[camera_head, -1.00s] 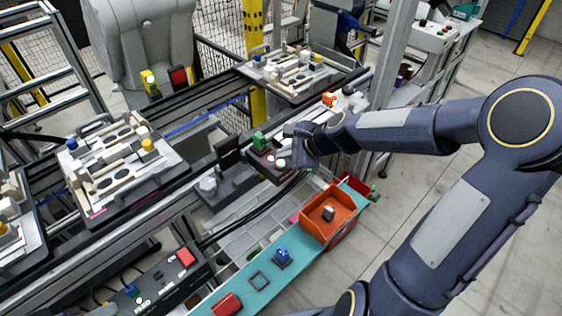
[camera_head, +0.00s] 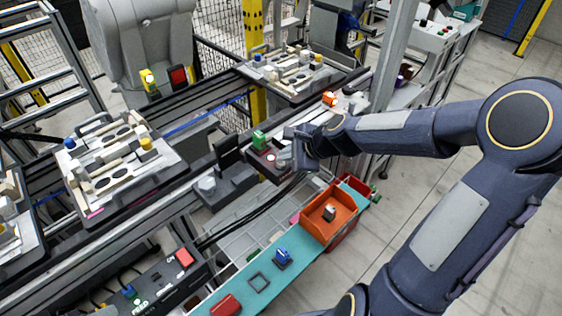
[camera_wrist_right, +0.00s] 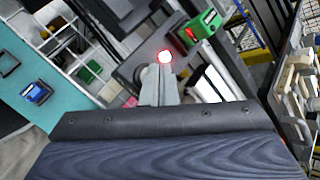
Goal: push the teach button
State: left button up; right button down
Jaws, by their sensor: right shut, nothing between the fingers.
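A small dark control box (camera_head: 262,166) sits at the front edge of the conveyor line, with a green part (camera_head: 259,140) on it. A pinkish round button (camera_head: 270,157) shows on its top. In the right wrist view a lit red button (camera_wrist_right: 165,57) shows just beyond the fingertips, and a smaller red light (camera_wrist_right: 190,33) is beside the green part. I cannot read which is the teach button. My right gripper (camera_head: 287,157) is shut and empty, over the box's right side; its fingers (camera_wrist_right: 159,80) show in the wrist view. Contact cannot be told. My left gripper is not in view.
A black box (camera_head: 160,281) with a red button and a FEED label stands at lower left. A teal shelf (camera_head: 240,290) holds an orange bin (camera_head: 328,228) and a blue part (camera_head: 282,257). Pallet fixtures (camera_head: 122,165) sit on the conveyor. Black cables run below the control box.

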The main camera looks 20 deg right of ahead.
aim_at(285, 163)
jog(key=shift+f+b, duration=0.3)
jog(key=shift+f, duration=0.05)
jog(key=shift+r, duration=0.1)
dwell(0.4)
jog(key=shift+r+p, duration=0.85)
jog(key=shift+r, duration=0.05)
notch_tip(285, 163, up, 5)
jog(key=p, duration=0.4)
jog(key=shift+p, duration=0.35)
